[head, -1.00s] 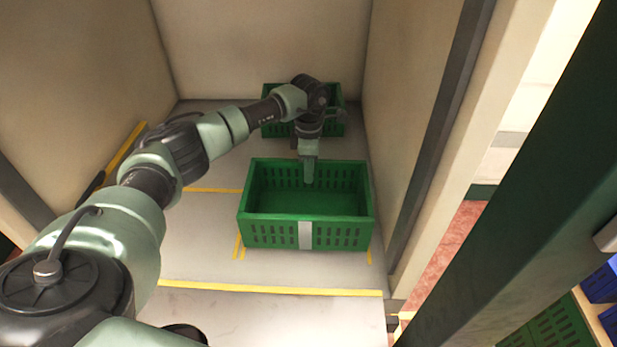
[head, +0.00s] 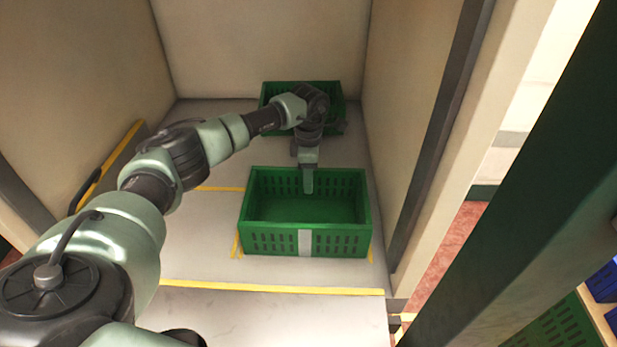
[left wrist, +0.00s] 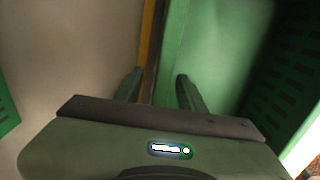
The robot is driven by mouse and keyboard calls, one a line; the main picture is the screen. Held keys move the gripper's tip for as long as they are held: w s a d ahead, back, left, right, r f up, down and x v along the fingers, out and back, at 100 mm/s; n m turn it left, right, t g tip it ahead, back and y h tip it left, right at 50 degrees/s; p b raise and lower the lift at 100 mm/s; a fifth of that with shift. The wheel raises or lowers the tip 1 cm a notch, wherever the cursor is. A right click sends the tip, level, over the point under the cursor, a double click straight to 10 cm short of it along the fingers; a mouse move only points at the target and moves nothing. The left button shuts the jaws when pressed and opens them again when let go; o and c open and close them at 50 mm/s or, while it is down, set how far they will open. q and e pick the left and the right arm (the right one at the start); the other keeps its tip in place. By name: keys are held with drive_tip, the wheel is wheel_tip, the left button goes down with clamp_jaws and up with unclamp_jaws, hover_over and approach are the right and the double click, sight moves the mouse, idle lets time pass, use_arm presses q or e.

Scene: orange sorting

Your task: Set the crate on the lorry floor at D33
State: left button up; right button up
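The green crate (head: 272,242) with a pale label on its front is inside the lorry. It looks level and empty. Its base appears to be on or very near the lorry floor (head: 200,265), between yellow corner marks. My left gripper (head: 308,185) points down at the crate's far wall. In the left wrist view my left gripper (left wrist: 158,88) has its fingers apart, with the crate's green wall (left wrist: 205,45) between and beside them and a gap by the left finger. My right gripper is out of view. No D33 label is readable.
A second green crate (head: 271,95) stands behind, against the back wall. Lorry walls rise on the left (head: 80,70) and close on the right (head: 385,130). A yellow-edged board (head: 112,165) leans at the left. Bare floor lies left of the crate.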

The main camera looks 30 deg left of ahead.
use_arm(q)
wheel_tip(320, 180, up, 8)
drive_tip(key=p, duration=0.5)
drive_tip(key=shift+f, duration=0.1)
drive_tip(key=shift+p, duration=0.35)
wheel_tip(320, 180, up, 9)
drive_tip(key=p, duration=0.6)
drive_tip(key=shift+f, duration=0.1)
